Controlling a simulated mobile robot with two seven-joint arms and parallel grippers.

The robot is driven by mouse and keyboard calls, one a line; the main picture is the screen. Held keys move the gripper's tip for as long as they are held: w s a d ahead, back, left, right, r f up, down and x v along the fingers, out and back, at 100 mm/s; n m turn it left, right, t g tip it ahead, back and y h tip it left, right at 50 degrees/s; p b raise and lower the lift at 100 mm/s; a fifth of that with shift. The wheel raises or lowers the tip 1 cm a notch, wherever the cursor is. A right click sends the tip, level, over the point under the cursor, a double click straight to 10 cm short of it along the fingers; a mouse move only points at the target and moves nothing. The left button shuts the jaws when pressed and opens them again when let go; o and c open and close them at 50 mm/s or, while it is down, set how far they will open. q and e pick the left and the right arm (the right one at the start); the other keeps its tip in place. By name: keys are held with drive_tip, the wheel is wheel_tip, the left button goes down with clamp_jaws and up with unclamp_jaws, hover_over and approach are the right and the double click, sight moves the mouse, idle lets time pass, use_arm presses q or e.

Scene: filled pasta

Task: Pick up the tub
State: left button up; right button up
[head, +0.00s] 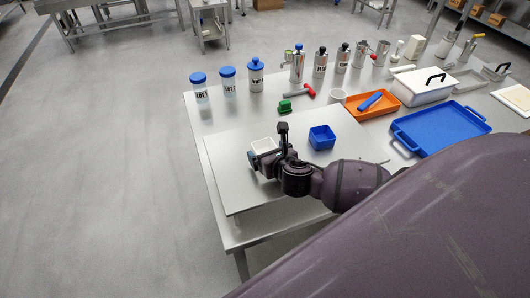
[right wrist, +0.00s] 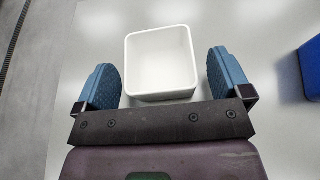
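A white square tub (right wrist: 160,62), open at the top and empty, stands on the steel table; it also shows in the head view (head: 264,145), partly hidden behind my right gripper. My right gripper (head: 266,148) is over the table's left part. In the right wrist view my right gripper (right wrist: 170,75) is open, with one blue finger pad on each side of the tub and a gap to each. The pads are by the tub's near part. A blue square tub (head: 322,137) stands to the right; its edge shows in the right wrist view (right wrist: 312,68). My left gripper is not in view.
A blue tray (head: 398,142), an orange tray (head: 352,113) and a lidded white box (head: 424,92) are to the right. A green and red tool (head: 286,106) lies behind. Blue-lidded jars (head: 228,82) and metal canisters (head: 320,64) line the back edge.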

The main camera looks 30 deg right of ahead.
drive_tip(key=c, duration=0.8)
drive_tip(key=shift+c, duration=0.2)
drive_tip(key=shift+r, duration=0.15)
